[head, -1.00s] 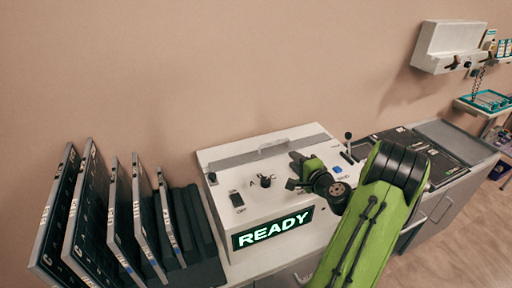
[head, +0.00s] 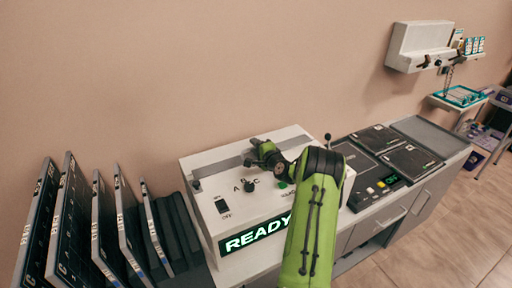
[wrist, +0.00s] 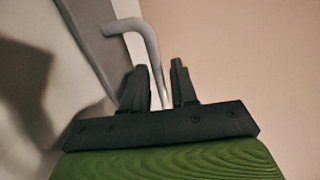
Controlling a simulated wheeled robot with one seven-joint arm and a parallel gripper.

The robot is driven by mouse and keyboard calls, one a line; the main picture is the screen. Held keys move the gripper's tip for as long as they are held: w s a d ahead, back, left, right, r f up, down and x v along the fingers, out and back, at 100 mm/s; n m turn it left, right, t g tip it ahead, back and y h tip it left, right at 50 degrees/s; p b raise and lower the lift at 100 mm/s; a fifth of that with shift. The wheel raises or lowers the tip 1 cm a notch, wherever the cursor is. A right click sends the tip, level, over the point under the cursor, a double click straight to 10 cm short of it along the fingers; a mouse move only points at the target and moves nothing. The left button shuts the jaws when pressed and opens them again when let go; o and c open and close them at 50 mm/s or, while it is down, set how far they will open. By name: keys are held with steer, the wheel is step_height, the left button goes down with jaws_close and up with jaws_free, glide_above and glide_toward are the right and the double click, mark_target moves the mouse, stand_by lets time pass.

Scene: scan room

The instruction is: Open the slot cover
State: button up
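The white machine (head: 215,236) with a lit READY sign stands on the counter in the head view. The slot cover (head: 224,167) is a grey strip along the back of its top and looks closed; my arm hides part of it. My gripper (head: 256,150) is over this strip. In the wrist view my gripper (wrist: 158,85) has its two black fingers apart. A bent grey metal handle (wrist: 150,45) beside a grey strip (wrist: 88,30) runs down between the fingers. I see gaps beside the rod, so it does not look clamped.
Several dark upright plates (head: 100,235) stand left of the machine. Its top has an A-B-C knob (head: 249,185), a switch (head: 222,206) and a ball-topped lever (head: 328,138). Dark flat panels (head: 410,160) lie to the right. The wall (head: 200,70) is close behind.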

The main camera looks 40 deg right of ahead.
steer(key=shift+c, duration=0.4)
jaws_close()
